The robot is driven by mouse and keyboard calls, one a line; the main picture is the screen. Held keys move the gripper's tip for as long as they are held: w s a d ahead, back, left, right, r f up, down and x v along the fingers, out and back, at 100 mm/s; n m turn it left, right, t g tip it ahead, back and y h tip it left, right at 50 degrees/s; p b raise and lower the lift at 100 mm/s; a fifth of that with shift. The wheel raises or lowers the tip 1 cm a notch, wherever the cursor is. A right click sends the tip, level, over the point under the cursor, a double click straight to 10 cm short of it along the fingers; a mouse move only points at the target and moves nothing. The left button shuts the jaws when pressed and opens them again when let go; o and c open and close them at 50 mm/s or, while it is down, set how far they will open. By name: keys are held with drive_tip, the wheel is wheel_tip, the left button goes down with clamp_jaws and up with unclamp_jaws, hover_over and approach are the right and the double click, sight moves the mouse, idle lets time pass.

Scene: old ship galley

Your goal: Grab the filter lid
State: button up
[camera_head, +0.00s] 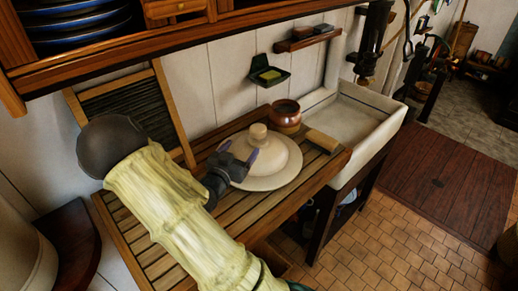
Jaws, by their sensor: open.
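The filter lid (271,161) is a cream, round, domed piece with a wide rim and a short knob (259,132) on top. It lies knob up on the slatted wooden draining board (260,212). My gripper (239,151) is at the left side of the lid, its dark fingers with purplish tips spread apart and pointing toward the knob. The jaws are open with nothing between them. The fingers hide part of the lid's left side, and I cannot tell whether they touch it.
A brown glazed pot (286,116) stands just behind the lid. A small wooden block (322,140) lies to its right, beside the white sink (355,118). A soap dish (270,77) is on the wall. A washboard (130,103) leans at left, and a wooden shelf (240,27) overhangs.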

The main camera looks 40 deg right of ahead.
sight(255, 134)
drive_tip(key=p+x, duration=0.2)
drive_tip(key=x, duration=0.4)
drive_tip(key=shift+d+r, duration=0.1)
drive_tip(key=shift+d, duration=0.2)
drive_tip(key=shift+w+d, duration=0.1)
drive_tip(key=shift+w+d+r+p, duration=0.1)
drive_tip(key=shift+d+p, duration=0.35)
drive_tip(key=shift+p, duration=0.15)
drive_tip(key=p+x, duration=0.2)
drive_tip(key=x, duration=0.2)
drive_tip(key=shift+d+r+p, duration=0.1)
drive_tip(key=shift+p, duration=0.25)
drive_tip(key=shift+d, duration=0.2)
drive_tip(key=shift+a, duration=0.1)
